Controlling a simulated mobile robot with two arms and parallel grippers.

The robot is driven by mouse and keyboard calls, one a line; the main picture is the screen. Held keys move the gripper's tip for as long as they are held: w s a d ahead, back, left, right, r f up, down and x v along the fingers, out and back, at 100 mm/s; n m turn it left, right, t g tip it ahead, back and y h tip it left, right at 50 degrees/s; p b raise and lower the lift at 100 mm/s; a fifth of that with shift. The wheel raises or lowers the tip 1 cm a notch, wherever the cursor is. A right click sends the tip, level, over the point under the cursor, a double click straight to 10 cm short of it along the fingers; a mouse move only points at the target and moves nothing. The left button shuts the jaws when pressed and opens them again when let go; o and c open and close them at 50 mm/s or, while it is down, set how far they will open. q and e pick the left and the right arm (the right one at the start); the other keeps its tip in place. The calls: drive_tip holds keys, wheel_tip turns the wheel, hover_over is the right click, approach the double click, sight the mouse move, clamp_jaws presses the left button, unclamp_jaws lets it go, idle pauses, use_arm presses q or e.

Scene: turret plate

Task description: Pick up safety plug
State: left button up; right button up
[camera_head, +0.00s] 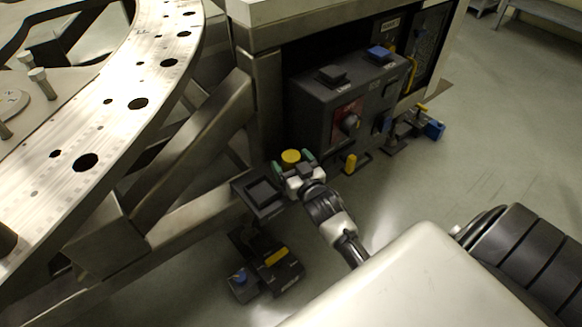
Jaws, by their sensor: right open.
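A round yellow-topped piece, seemingly the safety plug (291,156), shows in the head view just in front of the dark control box. My right gripper (293,163) is open, with one green-tipped finger on each side of the yellow top. Whether the fingers touch it cannot be told. The plug's lower part is hidden behind the gripper. My left gripper is not in view.
A dark control box (368,87) with switches stands under a metal counter behind the gripper. A square black tray (262,190) lies just left of it. Steel turret beams (190,133) crowd the left. Open floor (480,150) lies right.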

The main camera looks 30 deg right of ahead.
drive_tip(key=shift+w, duration=0.1)
drive_tip(key=c, duration=1.1)
drive_tip(key=shift+o, duration=0.2)
drive_tip(key=shift+r, duration=0.1)
